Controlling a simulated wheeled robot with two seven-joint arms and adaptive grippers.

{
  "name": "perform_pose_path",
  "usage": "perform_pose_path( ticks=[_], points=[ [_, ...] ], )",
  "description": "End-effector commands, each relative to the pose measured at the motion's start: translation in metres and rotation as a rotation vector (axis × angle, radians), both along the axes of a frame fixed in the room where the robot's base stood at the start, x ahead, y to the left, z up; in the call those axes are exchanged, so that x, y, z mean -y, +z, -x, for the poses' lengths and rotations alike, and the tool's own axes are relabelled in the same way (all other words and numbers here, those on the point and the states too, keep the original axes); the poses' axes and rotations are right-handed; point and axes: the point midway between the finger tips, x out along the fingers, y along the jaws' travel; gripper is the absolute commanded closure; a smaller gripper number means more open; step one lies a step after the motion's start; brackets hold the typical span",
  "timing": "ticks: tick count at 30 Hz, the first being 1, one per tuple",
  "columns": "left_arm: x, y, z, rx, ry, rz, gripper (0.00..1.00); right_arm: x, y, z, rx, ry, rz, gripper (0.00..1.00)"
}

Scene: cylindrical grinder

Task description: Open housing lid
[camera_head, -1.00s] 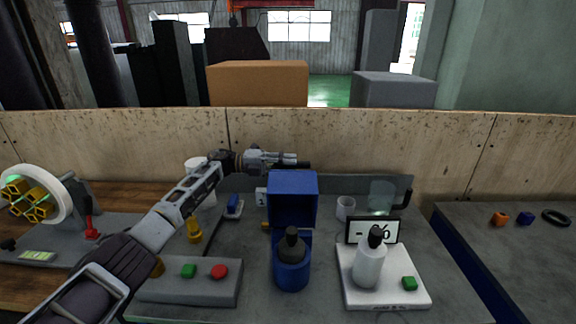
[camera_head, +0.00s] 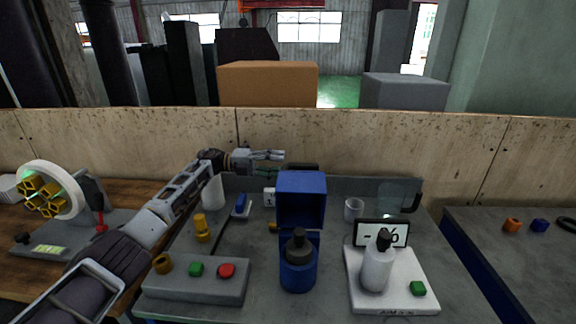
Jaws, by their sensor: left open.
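The blue housing lid (camera_head: 301,187) stands raised at the middle of the table, its hollow side facing me. Below and in front of it is the round blue housing (camera_head: 298,277), with a dark-topped bottle-shaped part (camera_head: 299,246) standing in it. My left gripper (camera_head: 282,155) is open and empty. It shows above and to the left of the lid, with its fingers pointing right; I see no contact with the lid. A dark piece shows just above the lid's top edge, partly hidden. My right gripper is not in view.
A white scale (camera_head: 403,292) with a white bottle (camera_head: 377,268) stands at right. A grey button box (camera_head: 195,282) sits front left. A white cup (camera_head: 353,209), a clear jug (camera_head: 400,195) and a yellow part (camera_head: 202,229) stand nearby. A wooden wall (camera_head: 400,145) closes off the back.

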Motion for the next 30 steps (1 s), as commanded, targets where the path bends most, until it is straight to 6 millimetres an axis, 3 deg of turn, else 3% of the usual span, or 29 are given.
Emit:
perform_pose_path(
  ticks=[6, 12, 24, 30],
  points=[
    [-0.032, 0.0, -0.001, -0.001, 0.003, -0.002, 0.56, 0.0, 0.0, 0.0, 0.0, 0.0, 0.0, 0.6],
    [-0.05, -0.001, 0.0, 0.0, 0.002, -0.003, 0.56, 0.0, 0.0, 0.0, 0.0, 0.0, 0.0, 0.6],
    [-0.055, -0.001, 0.0, 0.001, 0.0, -0.002, 0.56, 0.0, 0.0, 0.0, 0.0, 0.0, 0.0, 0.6],
    [-0.057, -0.003, 0.0, 0.014, 0.004, -0.003, 0.79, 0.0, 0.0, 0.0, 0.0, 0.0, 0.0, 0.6]
  ],
)
